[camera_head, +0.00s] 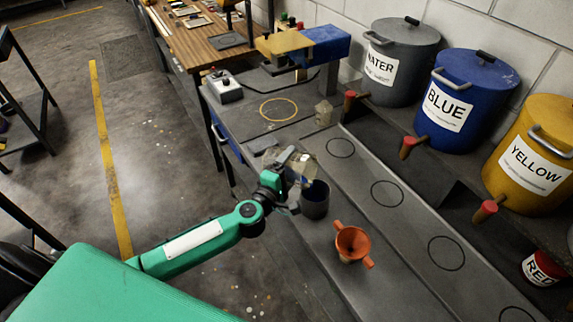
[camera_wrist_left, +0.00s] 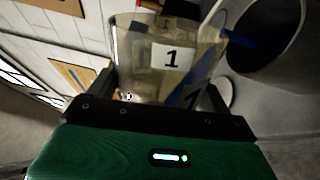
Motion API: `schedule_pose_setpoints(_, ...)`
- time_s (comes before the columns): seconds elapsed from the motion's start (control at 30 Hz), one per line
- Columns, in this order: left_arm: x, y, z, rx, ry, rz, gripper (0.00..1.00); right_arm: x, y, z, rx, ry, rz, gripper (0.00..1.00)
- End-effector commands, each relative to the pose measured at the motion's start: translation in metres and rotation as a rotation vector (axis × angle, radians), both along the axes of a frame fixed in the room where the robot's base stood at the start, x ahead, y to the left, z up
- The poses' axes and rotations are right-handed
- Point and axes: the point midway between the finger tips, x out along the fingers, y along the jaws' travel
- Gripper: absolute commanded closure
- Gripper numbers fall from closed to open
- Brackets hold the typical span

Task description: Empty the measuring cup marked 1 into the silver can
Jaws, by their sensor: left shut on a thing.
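My left gripper (camera_head: 286,163) is shut on the clear measuring cup (camera_head: 304,168). The left wrist view shows the cup's white label with a black 1 (camera_wrist_left: 171,57) between the fingers. The cup is held tilted, above and close beside the silver can (camera_head: 315,203). The can stands upright on the grey bench and looks dark inside. In the left wrist view the can (camera_wrist_left: 292,58) opens at the upper right, near the cup's rim, with a dark blue patch at its mouth. I cannot tell how much liquid is in the cup or can. My right gripper is out of view.
An orange funnel-like piece (camera_head: 352,243) stands on the bench near the can. Tanks marked WATER (camera_head: 400,85), BLUE (camera_head: 440,130) and YELLOW (camera_head: 510,185) line the wall, their taps above a strip of empty black circles. A small scale-like device (camera_head: 225,92) sits farther back.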

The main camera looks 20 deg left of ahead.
Motion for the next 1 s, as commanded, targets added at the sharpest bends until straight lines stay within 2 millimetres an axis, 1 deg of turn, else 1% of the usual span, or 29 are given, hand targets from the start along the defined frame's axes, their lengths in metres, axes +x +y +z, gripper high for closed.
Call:
schedule_pose_setpoints(0.43,0.0001,-0.0002,0.0004,0.004,-0.002,0.0,0.55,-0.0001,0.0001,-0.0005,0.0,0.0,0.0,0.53)
schedule_pose_setpoints(0.7,-0.0004,-0.0038,0.004,0.094,-0.015,0.0,0.55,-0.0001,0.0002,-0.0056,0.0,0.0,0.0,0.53)
schedule_pose_setpoints(1.0,-0.0005,-0.0039,0.0047,0.099,-0.016,0.0,0.55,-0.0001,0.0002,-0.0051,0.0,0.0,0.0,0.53)
